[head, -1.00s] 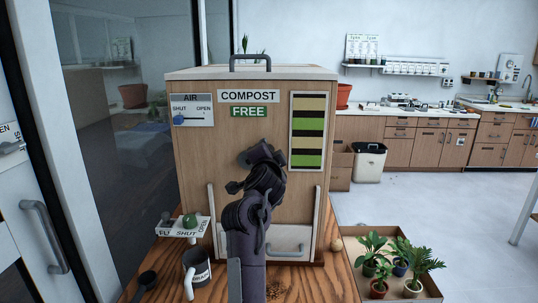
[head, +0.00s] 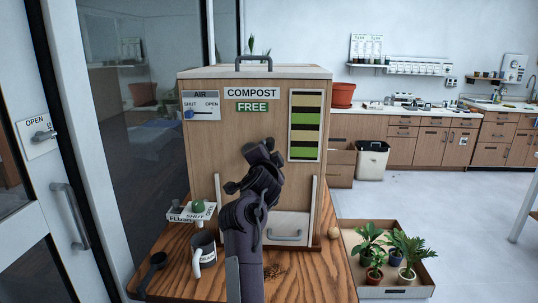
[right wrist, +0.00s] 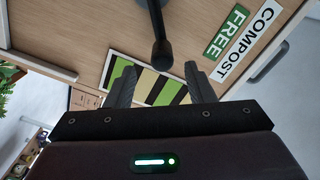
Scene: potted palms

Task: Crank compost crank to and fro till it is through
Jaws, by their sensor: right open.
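The wooden compost box (head: 225,150) stands on the table, with a FREE sign (head: 251,107) and a striped gauge (head: 305,125) on its front. In the right wrist view, a dark crank with a rounded end (right wrist: 162,50) shows against the box front, between the fingers in the picture and seemingly apart from both. My right gripper (right wrist: 161,85) is open and empty, facing the box. In the head view my right arm rises in front of the box and hides the crank. My left gripper is not in view.
A grey mug (head: 204,245), a dark scoop (head: 150,272) and brown crumbs (head: 274,271) are on the wooden table. A small lever panel (head: 180,214) is at the box's left. A tray (head: 400,291) of potted palms lies at right. Open floor (head: 465,200) is beyond.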

